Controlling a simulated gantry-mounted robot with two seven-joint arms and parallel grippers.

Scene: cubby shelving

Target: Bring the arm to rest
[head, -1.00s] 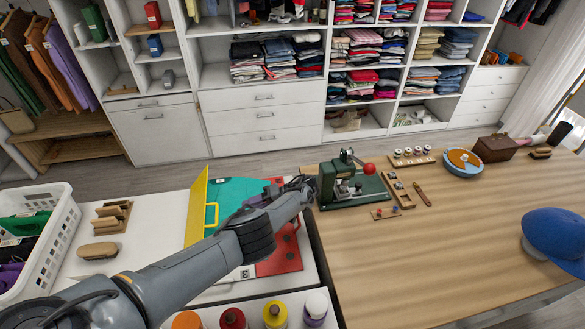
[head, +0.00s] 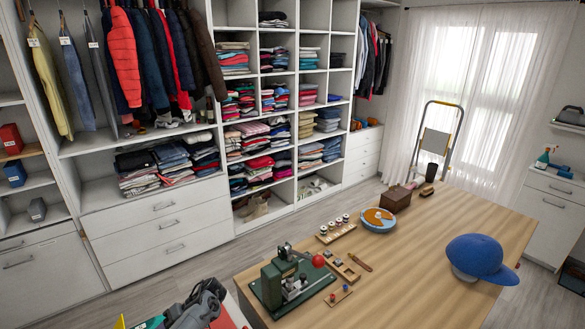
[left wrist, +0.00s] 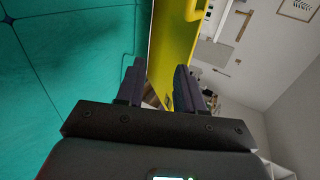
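My left arm shows at the bottom of the head view, a grey link (head: 203,304) beside the table's left end; its gripper tips cannot be made out there. In the left wrist view my left gripper (left wrist: 158,85) has its two dark fingers apart, with nothing seen held between them. A teal surface (left wrist: 70,60) fills the left of that view, and a yellow panel (left wrist: 172,40) with a yellow handle stands just beyond the fingers. My right gripper is in neither view.
The wooden table (head: 420,265) carries a green press (head: 290,280) close to my left arm, a blue cap (head: 478,258), a blue round dish (head: 378,220) and a brown box (head: 396,199). Shelving with folded clothes (head: 140,172) stands behind. The table's middle is clear.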

